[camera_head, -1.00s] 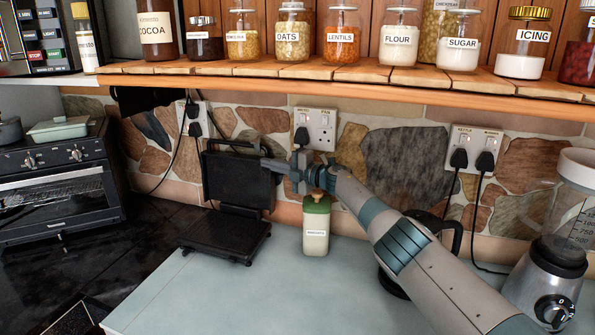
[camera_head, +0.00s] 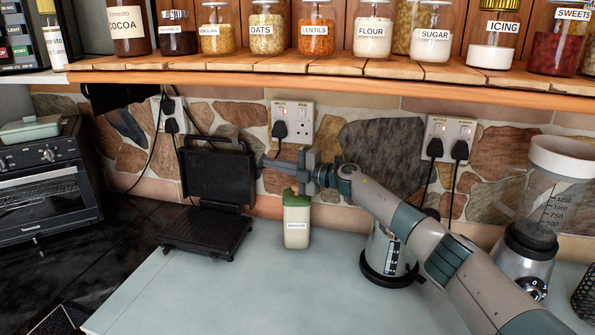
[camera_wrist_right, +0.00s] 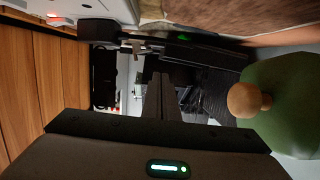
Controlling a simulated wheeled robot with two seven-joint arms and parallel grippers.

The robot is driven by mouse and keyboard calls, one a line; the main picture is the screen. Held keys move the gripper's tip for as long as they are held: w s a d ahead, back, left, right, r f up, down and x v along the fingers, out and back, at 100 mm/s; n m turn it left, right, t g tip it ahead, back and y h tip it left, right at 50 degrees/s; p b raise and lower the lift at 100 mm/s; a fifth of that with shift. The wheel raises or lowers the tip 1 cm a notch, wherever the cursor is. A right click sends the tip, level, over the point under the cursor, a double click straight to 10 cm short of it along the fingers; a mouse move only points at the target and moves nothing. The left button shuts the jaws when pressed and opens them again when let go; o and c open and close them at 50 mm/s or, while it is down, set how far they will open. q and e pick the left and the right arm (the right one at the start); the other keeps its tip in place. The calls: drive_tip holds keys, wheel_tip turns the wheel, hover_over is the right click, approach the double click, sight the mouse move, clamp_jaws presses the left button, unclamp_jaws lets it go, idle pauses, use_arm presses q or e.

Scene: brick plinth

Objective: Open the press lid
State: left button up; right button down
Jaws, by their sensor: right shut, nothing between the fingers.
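The black press stands at the back left of the pale worktop in the head view. Its lid (camera_head: 222,178) is raised and stands about upright behind the flat lower plate (camera_head: 207,234). My right gripper (camera_head: 263,163) is shut and empty, with its fingertips just beside the lid's upper right edge. I cannot tell whether they touch it. In the right wrist view the shut fingers (camera_wrist_right: 161,92) point toward dark shapes that I cannot make out clearly. My left gripper is in neither view.
A green-topped bottle (camera_head: 297,220) stands just below my right gripper; its top fills the right of the wrist view (camera_wrist_right: 292,100). A kettle (camera_head: 388,257) and blender (camera_head: 540,215) stand right. A jar shelf (camera_head: 330,78) runs above. The front worktop is clear.

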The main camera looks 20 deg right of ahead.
drive_tip(key=b+v, duration=0.1)
drive_tip(key=v, duration=0.7)
drive_tip(key=shift+b, duration=0.3)
drive_tip(key=shift+f, duration=0.1)
